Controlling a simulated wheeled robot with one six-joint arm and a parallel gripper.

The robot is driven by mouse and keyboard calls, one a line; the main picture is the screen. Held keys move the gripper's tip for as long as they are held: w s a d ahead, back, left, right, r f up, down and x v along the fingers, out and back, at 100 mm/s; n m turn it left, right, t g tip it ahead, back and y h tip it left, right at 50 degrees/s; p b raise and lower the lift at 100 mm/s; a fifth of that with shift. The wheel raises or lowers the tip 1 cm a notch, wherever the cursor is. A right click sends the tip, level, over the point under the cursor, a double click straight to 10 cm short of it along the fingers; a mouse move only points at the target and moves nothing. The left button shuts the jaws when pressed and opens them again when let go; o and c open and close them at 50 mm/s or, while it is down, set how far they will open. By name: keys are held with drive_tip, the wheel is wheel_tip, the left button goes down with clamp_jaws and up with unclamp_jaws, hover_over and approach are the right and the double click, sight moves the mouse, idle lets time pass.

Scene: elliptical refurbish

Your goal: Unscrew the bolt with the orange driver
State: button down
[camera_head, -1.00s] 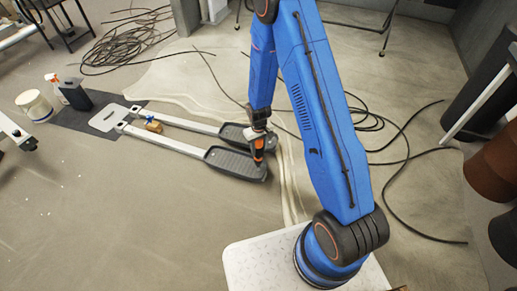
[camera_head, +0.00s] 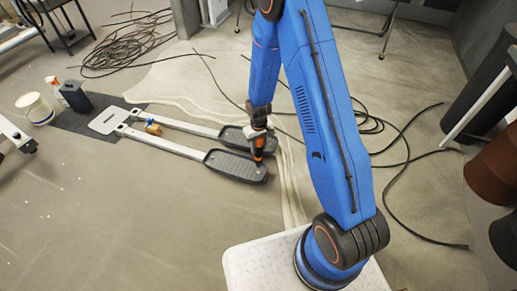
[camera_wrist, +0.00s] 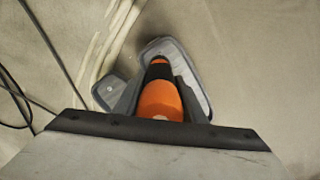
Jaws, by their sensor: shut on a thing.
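My gripper (camera_head: 259,136) is shut on the orange driver (camera_head: 259,152), which has a black section and points down. The driver is over the near end of the dark grey footplate (camera_head: 228,166). In the wrist view my gripper (camera_wrist: 160,100) has its two grey fingers on either side of the orange driver (camera_wrist: 160,99), above the grey footplate (camera_wrist: 200,92). The driver's tip and the bolt are hidden behind the driver, so I cannot tell whether the tip touches the bolt.
A second footplate (camera_head: 232,134) lies behind. A white bucket (camera_head: 35,109), a dark container (camera_head: 76,97) and a spray bottle (camera_head: 54,86) stand at left. Black cables (camera_head: 405,150) lie on the floor at right.

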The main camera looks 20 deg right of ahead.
drive_tip(key=shift+r, duration=3.05)
drive_tip(key=shift+r, duration=0.35)
drive_tip(key=shift+f, duration=4.2)
drive_tip(key=shift+r, duration=0.2)
drive_tip(key=shift+r, duration=4.3)
